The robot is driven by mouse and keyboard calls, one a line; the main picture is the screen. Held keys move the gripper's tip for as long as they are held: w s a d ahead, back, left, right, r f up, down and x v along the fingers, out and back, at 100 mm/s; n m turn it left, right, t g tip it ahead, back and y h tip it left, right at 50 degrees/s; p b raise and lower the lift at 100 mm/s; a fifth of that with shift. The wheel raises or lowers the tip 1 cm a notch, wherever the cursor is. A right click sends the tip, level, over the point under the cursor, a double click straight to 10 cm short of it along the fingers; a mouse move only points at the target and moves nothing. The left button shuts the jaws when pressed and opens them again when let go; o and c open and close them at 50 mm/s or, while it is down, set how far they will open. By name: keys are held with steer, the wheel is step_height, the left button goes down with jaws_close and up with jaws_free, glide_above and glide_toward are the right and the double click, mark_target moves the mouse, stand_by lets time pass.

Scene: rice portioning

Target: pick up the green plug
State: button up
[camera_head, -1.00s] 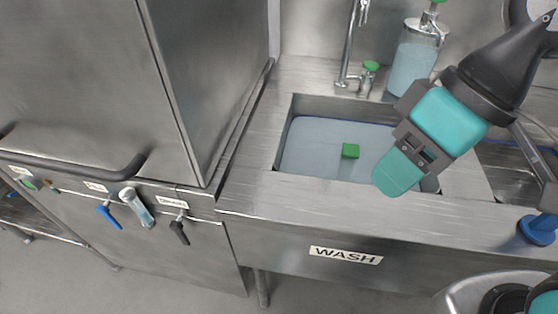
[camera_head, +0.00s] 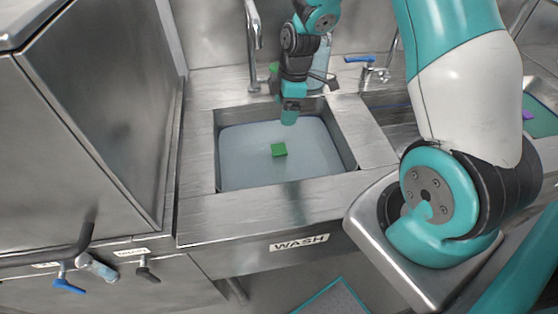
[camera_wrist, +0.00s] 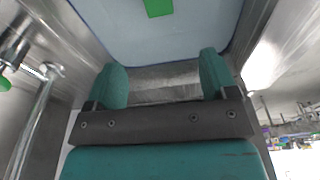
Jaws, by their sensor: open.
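The green plug (camera_head: 279,149) is a small green block in the water of the wash sink (camera_head: 262,191). It also shows at the top edge of the wrist view (camera_wrist: 158,7), partly cut off. My gripper (camera_head: 289,116) is over the back part of the sink, behind and above the plug, pointing down. In the wrist view my gripper (camera_wrist: 163,75) has its two teal fingers spread with nothing between them. The plug lies beyond the fingertips, apart from them.
A tap (camera_head: 252,45) stands behind the sink at the left. A clear bottle (camera_head: 322,65) is partly hidden behind my arm. A steel machine (camera_head: 95,120) with levers stands at the left. The sink's steel rim (camera_head: 200,150) is bare around the basin.

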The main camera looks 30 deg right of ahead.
mark_target(279, 149)
steer(key=f+b, duration=0.3)
steer(key=f, duration=0.1)
steer(key=f+b, duration=0.3)
steer(key=f, duration=0.1)
steer(key=f+b, duration=0.3)
steer(key=f, duration=0.1)
steer(key=shift+w+a+f, duration=0.4)
steer(key=f+b, duration=0.3)
steer(key=a+f+b, duration=0.1)
steer(key=f, duration=0.1)
steer(key=shift+f+b, duration=0.2)
steer(key=shift+b, duration=0.1)
steer(key=shift+r, duration=0.1)
steer(key=c, duration=1.4)
